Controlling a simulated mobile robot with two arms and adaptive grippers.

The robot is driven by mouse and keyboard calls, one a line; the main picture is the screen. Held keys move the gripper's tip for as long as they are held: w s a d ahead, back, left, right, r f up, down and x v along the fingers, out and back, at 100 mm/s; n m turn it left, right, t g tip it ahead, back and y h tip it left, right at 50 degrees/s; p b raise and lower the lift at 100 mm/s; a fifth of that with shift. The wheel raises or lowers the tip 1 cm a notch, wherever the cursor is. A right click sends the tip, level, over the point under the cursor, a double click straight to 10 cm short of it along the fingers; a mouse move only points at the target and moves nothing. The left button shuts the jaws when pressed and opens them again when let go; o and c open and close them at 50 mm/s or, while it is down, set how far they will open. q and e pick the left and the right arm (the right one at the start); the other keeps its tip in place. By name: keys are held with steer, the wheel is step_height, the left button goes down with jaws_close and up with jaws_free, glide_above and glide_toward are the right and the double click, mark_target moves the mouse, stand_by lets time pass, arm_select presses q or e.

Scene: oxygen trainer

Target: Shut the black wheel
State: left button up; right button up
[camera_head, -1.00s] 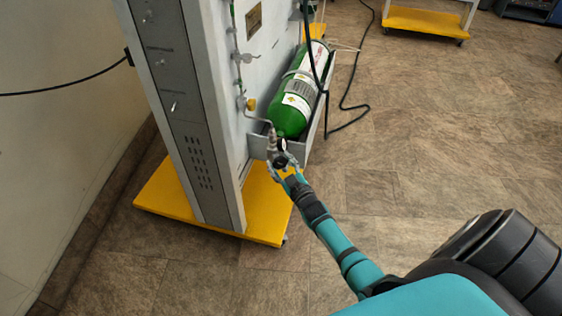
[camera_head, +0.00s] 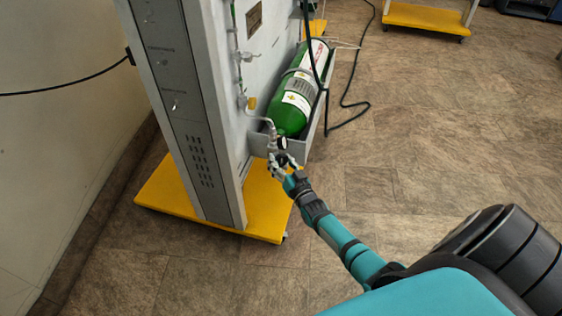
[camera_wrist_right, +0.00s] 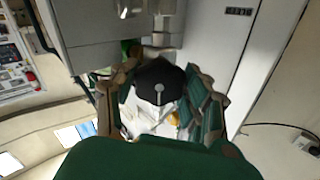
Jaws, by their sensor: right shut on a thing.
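The black wheel (camera_wrist_right: 158,85) shows in the right wrist view as a dark round knob with a small pale centre. It sits between the two fingers of my right gripper (camera_wrist_right: 161,98), which is shut on it. In the head view my right gripper (camera_head: 283,163) is at the lower end of the green cylinder (camera_head: 297,100), by its valve and metal fitting. The wheel is mostly hidden by the fingers there. The cylinder lies tilted in a grey holder (camera_head: 309,135) on the side of the panel. My left gripper is not in view.
The tall grey panel (camera_head: 185,100) stands on a yellow base (camera_head: 164,196), left of my right arm. A thin pipe (camera_head: 245,90) runs down the panel to the valve. The floor to the right is open.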

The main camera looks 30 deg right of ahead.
steer(key=shift+f, duration=0.1)
stand_by(0.3)
steer(key=o, duration=1.2)
steer(key=shift+c, duration=0.2)
steer(key=s+a, duration=0.1)
steer(key=s, duration=1.1)
steer(key=shift+a, duration=0.3)
